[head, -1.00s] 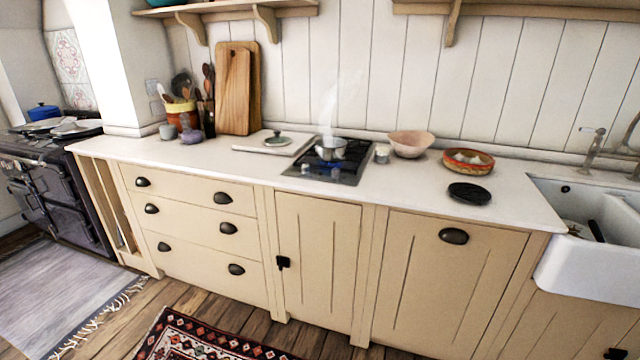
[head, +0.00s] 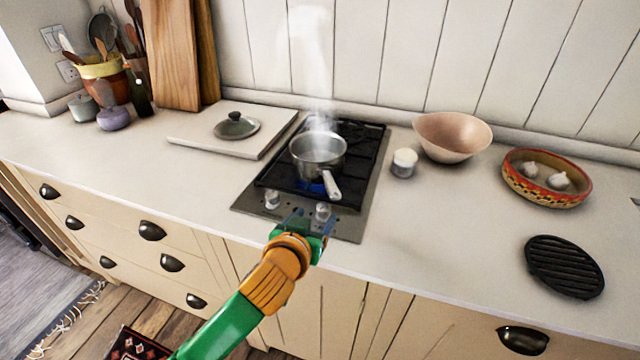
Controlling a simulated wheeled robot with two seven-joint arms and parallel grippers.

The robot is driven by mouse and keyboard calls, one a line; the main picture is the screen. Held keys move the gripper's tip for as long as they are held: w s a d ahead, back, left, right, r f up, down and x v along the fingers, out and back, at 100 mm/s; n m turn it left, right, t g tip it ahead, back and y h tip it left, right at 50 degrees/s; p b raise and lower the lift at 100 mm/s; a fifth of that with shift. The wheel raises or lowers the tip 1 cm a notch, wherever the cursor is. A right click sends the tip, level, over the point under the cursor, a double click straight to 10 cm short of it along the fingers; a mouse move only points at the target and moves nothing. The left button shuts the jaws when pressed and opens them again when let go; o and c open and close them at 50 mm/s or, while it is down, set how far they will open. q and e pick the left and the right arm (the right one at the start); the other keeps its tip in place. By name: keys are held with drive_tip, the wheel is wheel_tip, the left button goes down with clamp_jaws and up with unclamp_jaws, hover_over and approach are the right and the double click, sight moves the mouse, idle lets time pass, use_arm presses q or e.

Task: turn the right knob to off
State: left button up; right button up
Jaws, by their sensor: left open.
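The gas hob (head: 348,225) is set into the counter, with two pale knobs on its front strip. The right knob (head: 322,211) is at my left gripper's fingertips, and the left knob (head: 271,199) stands clear of it. My left gripper (head: 308,220) is open over the front of the hob, its fingers around or just in front of the right knob; I cannot tell if they touch it. A steaming steel saucepan (head: 318,152) sits on the burner, with a blue flame (head: 330,183) under it. My right gripper is not in view.
The saucepan's handle (head: 332,186) points toward the front, close behind the right knob. A small jar (head: 403,163), a pink bowl (head: 452,137), a garlic dish (head: 546,178) and a black trivet (head: 564,267) stand to the right. A lid (head: 237,126) lies on a white board (head: 215,148) at left.

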sight(323, 207)
use_arm(q)
drive_tip(key=shift+w+d, duration=0.25)
drive_tip(key=shift+w, duration=0.25)
drive_tip(key=x, duration=0.4)
drive_tip(key=shift+w+d+f, duration=0.15)
drive_tip(key=shift+w+f, duration=0.1)
drive_tip(key=shift+s+r, duration=0.1)
drive_tip(key=shift+s, duration=0.05)
drive_tip(key=shift+c, duration=0.4)
clamp_jaws()
